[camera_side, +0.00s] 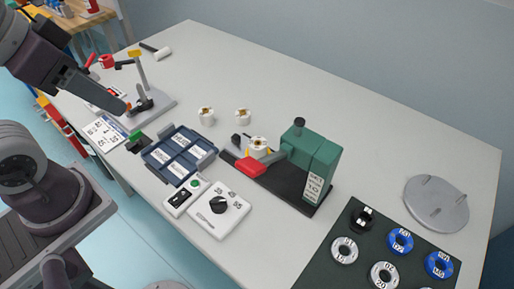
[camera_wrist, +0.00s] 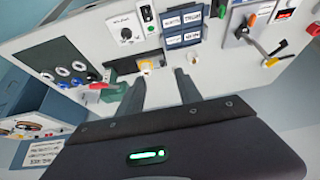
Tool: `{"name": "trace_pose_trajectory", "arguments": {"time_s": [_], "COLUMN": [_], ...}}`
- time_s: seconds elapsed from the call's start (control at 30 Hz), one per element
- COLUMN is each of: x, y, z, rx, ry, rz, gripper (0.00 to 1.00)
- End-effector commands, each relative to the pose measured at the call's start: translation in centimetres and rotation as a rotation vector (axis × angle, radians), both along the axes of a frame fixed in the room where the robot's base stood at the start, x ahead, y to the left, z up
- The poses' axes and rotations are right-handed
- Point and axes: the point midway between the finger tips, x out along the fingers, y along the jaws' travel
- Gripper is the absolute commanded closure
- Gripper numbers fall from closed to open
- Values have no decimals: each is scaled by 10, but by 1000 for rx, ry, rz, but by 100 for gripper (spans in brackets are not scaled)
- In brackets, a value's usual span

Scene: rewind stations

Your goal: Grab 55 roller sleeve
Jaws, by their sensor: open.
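Several small white roller sleeves with gold-brown centres show in the side view. One sleeve (camera_side: 206,116) and another sleeve (camera_side: 243,117) stand apart on the bare table behind the blue tray. A third sleeve (camera_side: 258,146) sits at the green machine (camera_side: 310,160), beside its red lever. No size marking is readable on them, so I cannot tell which is 55. My gripper (camera_wrist: 160,88) is open and empty in the wrist view, its two dark fingers apart. A whitish sleeve (camera_wrist: 146,66) shows beyond the fingertips, near the machine. In the side view my arm comes in from the upper left.
A blue tray (camera_side: 160,163) with labelled compartments and a white dial box (camera_side: 219,224) stand in front of the machine. A grey-based lever stand (camera_side: 165,104) is at the left. A dark mat (camera_side: 318,270) holds labelled rings. A grey disc (camera_side: 436,220) lies right.

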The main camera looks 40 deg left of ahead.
Motion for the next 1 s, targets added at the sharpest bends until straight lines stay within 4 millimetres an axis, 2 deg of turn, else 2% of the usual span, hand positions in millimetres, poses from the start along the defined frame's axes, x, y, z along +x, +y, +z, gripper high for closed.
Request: {"name": "trace_pose_trajectory", "arguments": {"time_s": [0.03, 0.17, 0.47, 0.57, 0.7, 0.77, 0.9, 1.0], "x": [0, 0, 0, 1, 5, 33, 94, 141], "y": [0, 0, 0, 0, 3, 22, 57, 72], "z": [0, 0, 1, 16, 55, 56, 75, 93], "rx": [0, 0, 0, 0, 10, 81, 215, 292], "ry": [0, 0, -1, -5, -14, -82, -267, -415], "rz": [0, 0, 0, 0, 10, 71, 141, 131], "gripper": [58, 33, 32, 32, 32, 32, 32, 32]}}
